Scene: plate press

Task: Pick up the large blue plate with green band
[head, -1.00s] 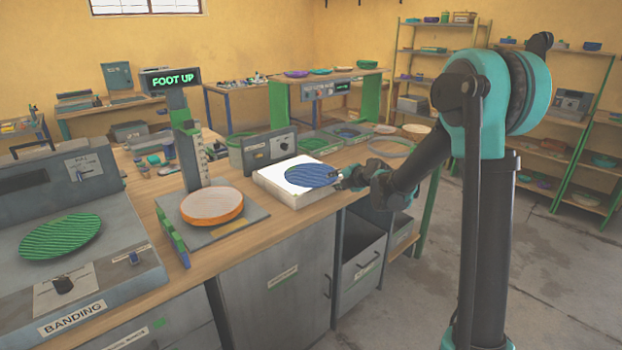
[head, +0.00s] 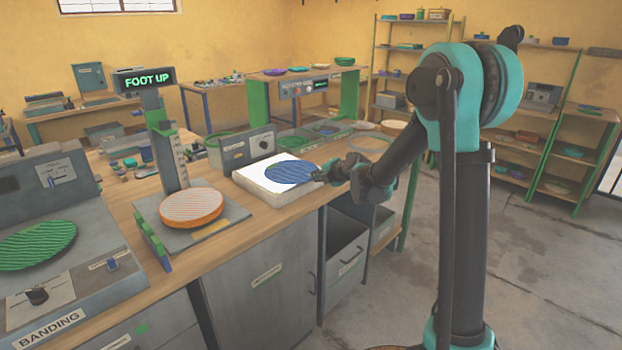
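A blue plate with fine wavy stripes (head: 290,172) shows over the white-topped box (head: 262,191) on the bench. No green band can be made out on it at this size. My gripper (head: 322,174) is at the plate's right edge, reaching in from the right. The fingers are small and partly hidden, so I cannot tell whether they are shut on the rim. I also cannot tell whether the plate rests on the box or is slightly above it.
An orange-rimmed plate (head: 192,207) sits on a gauge stand with a "FOOT UP" sign (head: 149,80). A green plate (head: 38,246) lies on the banding machine (head: 75,290) at left. A grey box with a dial (head: 240,148) stands behind the white-topped box.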

